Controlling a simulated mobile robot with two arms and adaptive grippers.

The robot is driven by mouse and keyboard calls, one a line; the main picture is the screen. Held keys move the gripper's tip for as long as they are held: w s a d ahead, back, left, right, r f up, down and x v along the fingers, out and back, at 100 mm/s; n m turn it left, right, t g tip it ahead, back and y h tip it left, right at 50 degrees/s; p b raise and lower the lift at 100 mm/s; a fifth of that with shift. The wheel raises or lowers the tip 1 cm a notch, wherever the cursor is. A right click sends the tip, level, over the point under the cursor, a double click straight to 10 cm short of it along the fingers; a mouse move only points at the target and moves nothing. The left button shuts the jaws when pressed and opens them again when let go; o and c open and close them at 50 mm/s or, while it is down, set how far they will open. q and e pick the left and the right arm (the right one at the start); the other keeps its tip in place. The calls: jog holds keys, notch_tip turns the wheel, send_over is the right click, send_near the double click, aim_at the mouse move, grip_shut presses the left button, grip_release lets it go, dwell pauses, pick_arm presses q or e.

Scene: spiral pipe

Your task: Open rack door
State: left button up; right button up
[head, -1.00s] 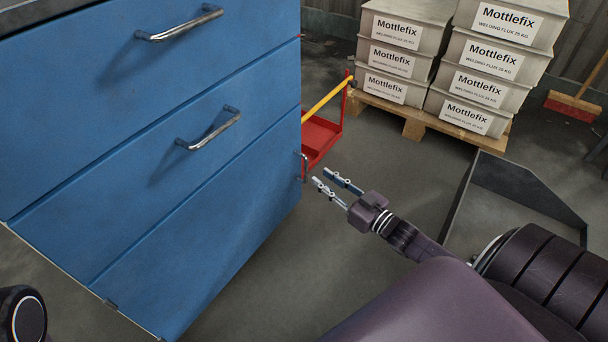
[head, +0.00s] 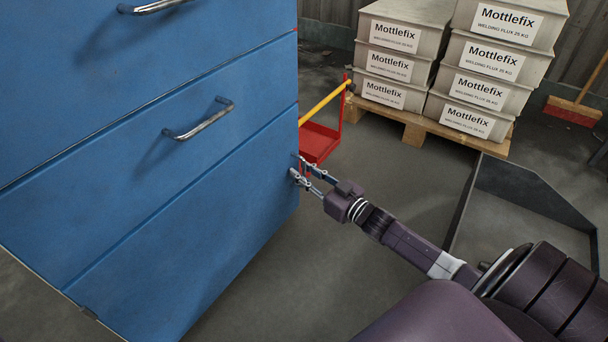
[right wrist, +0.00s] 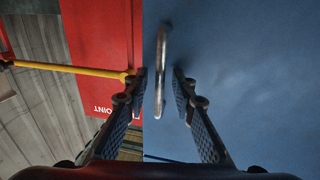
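The blue rack (head: 215,185) fills the left of the head view, with a drawer above and the lower panel below. A thin metal handle (right wrist: 161,70) stands upright near the panel's edge in the right wrist view. My right gripper (head: 300,168) is at the rack's right edge in the head view, where its fingers hide most of this handle. In the right wrist view my right gripper (right wrist: 160,88) is open, with the handle's lower part between its two fingers. Gaps show on both sides of the handle. My left gripper is not in view.
A red cart (head: 318,142) with a yellow bar stands just behind the rack's right edge. Stacked Mottlefix boxes (head: 395,65) sit on a wooden pallet (head: 410,128) at the back. A dark metal tray (head: 525,205) lies at the right. Grey floor in front is clear.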

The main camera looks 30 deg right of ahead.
grip_shut()
dwell(0.4)
